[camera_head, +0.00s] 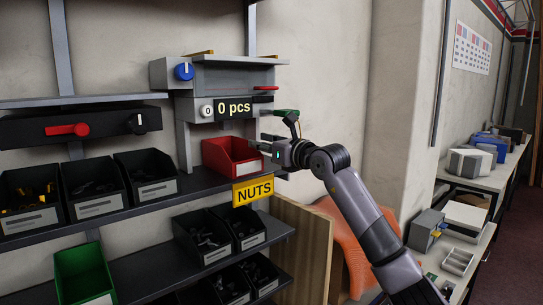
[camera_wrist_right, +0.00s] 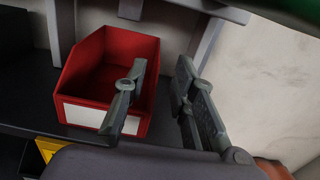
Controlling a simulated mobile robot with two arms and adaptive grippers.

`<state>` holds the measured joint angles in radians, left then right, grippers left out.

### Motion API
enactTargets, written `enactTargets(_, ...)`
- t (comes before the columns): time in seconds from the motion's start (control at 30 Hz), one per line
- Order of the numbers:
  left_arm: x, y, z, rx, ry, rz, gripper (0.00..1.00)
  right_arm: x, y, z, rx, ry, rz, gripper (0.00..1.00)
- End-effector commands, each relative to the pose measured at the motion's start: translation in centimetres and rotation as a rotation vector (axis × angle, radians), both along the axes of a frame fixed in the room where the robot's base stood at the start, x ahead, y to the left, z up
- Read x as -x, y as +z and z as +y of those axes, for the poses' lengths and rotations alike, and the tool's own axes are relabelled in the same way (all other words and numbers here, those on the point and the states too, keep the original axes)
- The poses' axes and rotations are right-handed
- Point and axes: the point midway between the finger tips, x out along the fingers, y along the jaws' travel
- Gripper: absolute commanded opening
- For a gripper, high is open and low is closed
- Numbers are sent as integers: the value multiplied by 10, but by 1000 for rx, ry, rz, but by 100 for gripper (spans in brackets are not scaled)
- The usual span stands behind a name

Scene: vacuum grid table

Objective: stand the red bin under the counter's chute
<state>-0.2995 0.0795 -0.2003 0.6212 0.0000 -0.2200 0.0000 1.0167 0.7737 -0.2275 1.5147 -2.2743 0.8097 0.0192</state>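The red bin (camera_head: 231,156) stands upright on the dark upper shelf, below the counter (camera_head: 228,76) with its "0 pcs" display (camera_head: 233,107). It also shows in the right wrist view (camera_wrist_right: 95,85); it looks empty, with a white label on its front. My right gripper (camera_head: 270,147) is at the bin's right side. In the right wrist view its fingers (camera_wrist_right: 162,78) are apart: one overlaps the bin's opening, the other is right of the bin. The bin's right wall appears between them, with no clear contact. The chute's outlet cannot be made out. My left gripper is out of view.
A yellow NUTS sign (camera_head: 253,190) hangs at the shelf edge below the bin. Black bins (camera_head: 148,178) with parts stand to the left. A counter leg (camera_head: 184,146) rises at the bin's left. A green bin (camera_head: 84,272) sits on the lower shelf.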

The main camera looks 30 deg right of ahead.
Motion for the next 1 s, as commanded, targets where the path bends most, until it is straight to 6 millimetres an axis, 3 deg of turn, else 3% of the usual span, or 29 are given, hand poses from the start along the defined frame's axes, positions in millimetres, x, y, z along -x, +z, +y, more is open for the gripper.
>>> enactTargets(0.1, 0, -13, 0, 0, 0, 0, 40, 21, -4, -3, 4, -2, -2, 25)
enactTargets(0.3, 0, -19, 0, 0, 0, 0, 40, 39, -1, -5, 2, 0, 0, 25)
enactTargets(1.0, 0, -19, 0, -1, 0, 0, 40, 42, 0, -5, 0, 0, 0, 25)
